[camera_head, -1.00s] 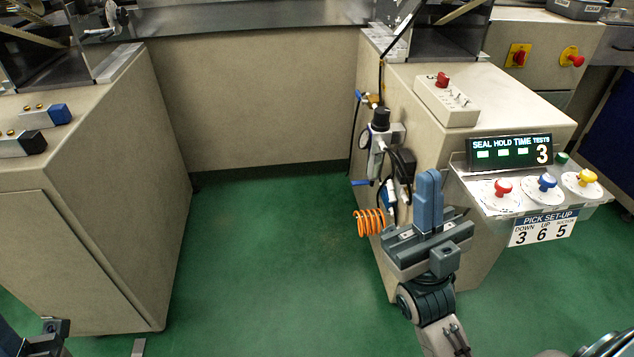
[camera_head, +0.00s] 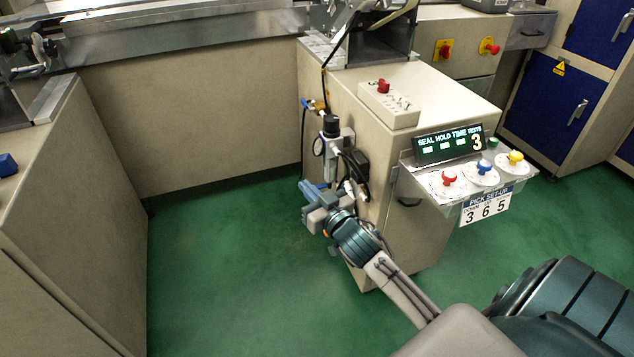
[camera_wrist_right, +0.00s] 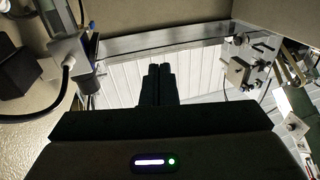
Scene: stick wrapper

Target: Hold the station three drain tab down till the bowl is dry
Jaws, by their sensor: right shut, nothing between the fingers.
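The air filter unit (camera_head: 331,140), with a black knob on top and a round gauge (camera_head: 318,147), is fixed to the left face of the beige station cabinet. My right gripper (camera_head: 308,188) is shut and empty, just below and left of this unit. The drain tab cannot be told apart there, as the gripper covers the area under the unit. Whether the bowl holds water is too small to see. In the right wrist view the shut dark fingers (camera_wrist_right: 157,84) have nothing between them. A grey fitting (camera_wrist_right: 68,55) with a hose is to their left, apart from them. My left gripper is out of view.
A blue lever (camera_head: 307,103) and brass fitting sit above the unit, with black hoses and a black block (camera_head: 355,165) beside it. The dial shelf (camera_head: 455,190) with red, blue and yellow knobs juts out at right. Green floor (camera_head: 220,270) is clear at left.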

